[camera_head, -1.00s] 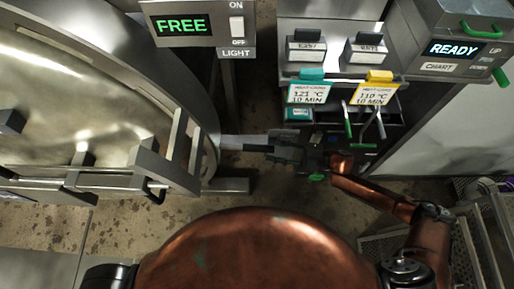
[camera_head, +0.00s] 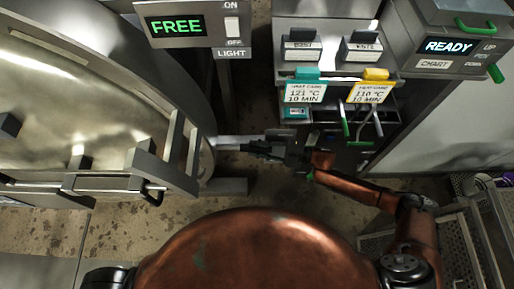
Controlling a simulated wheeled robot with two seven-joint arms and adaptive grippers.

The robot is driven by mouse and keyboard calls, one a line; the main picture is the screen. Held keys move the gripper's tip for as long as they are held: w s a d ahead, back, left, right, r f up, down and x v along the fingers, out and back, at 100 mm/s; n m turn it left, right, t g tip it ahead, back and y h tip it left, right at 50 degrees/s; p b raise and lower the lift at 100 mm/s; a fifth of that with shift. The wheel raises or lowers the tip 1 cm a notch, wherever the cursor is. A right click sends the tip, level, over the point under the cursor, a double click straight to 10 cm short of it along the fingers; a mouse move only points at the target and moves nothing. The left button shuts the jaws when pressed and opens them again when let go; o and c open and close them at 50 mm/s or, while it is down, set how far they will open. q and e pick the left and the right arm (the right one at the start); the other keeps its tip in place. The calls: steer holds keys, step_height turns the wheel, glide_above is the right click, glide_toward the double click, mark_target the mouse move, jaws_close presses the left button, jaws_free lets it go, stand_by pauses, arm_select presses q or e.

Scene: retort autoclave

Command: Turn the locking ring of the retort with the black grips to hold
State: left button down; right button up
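The retort (camera_head: 70,110) fills the left side, its broad metal door closed in the frame. Its locking ring (camera_head: 183,150) shows as a grey rim with blocky lugs at the right edge of the door. A dark curved grip (camera_head: 154,192) sits low on the ring. My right gripper (camera_head: 254,148) is just right of the ring, pointing left, beside a pale metal bar (camera_head: 236,141) that reaches out from the ring's edge. Its fingers are small and dark, so I cannot tell whether they hold the bar. My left gripper is not in view.
A panel reading FREE (camera_head: 177,26) with a light switch hangs above the ring. A card rack (camera_head: 335,60) with two heat cards stands behind my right gripper. A READY chart recorder (camera_head: 450,46) is at the upper right. A metal mesh crate (camera_head: 470,240) stands at the lower right.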

jaws_close()
steer(key=shift+f, duration=0.1)
stand_by(0.4)
